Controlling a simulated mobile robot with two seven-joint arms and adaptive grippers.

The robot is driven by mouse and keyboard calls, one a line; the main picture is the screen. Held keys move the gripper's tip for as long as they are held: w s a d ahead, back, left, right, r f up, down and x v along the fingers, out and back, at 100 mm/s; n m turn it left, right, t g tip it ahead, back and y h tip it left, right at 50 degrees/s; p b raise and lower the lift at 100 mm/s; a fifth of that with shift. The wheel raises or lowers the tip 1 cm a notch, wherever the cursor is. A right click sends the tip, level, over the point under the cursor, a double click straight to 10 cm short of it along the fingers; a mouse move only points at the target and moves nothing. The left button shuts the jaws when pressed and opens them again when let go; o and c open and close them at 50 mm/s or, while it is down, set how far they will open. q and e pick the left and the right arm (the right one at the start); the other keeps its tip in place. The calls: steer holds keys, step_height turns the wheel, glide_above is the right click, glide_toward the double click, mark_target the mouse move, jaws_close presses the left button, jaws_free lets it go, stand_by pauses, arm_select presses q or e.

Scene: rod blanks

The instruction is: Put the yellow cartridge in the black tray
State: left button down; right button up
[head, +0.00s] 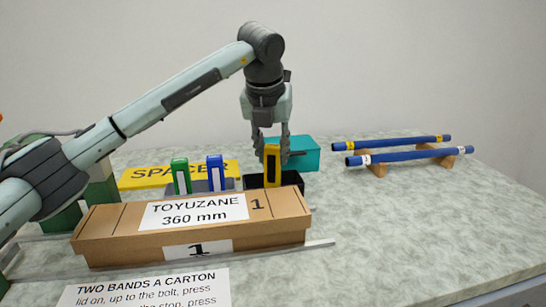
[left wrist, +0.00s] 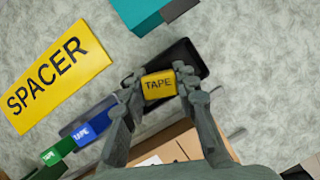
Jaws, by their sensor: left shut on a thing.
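The yellow cartridge (head: 272,165), labelled TAPE, is upright between the fingers of my left gripper (head: 270,150). In the left wrist view the cartridge (left wrist: 158,85) shows from above, with a finger of the left gripper (left wrist: 160,88) on each side. The black tray (head: 291,180) lies directly beneath and around the cartridge's lower end; it also shows in the left wrist view (left wrist: 182,52). I cannot tell whether the cartridge touches the tray floor, since the carton hides its foot. My right gripper is in neither view.
A green cartridge (head: 180,176) and a blue cartridge (head: 215,172) stand left of the tray. A long cardboard carton (head: 120,222) lies in front. A teal box (head: 305,152) and a yellow SPACER sign (head: 135,178) are behind. Blue rods (head: 410,154) rest on wooden supports at right.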

arm_select(q)
steer(key=shift+f, duration=0.6)
steer(key=shift+f, duration=0.2)
steer(key=c, duration=1.2)
jaws_free()
steer(key=shift+r, duration=0.15)
steer(key=v, duration=1.2)
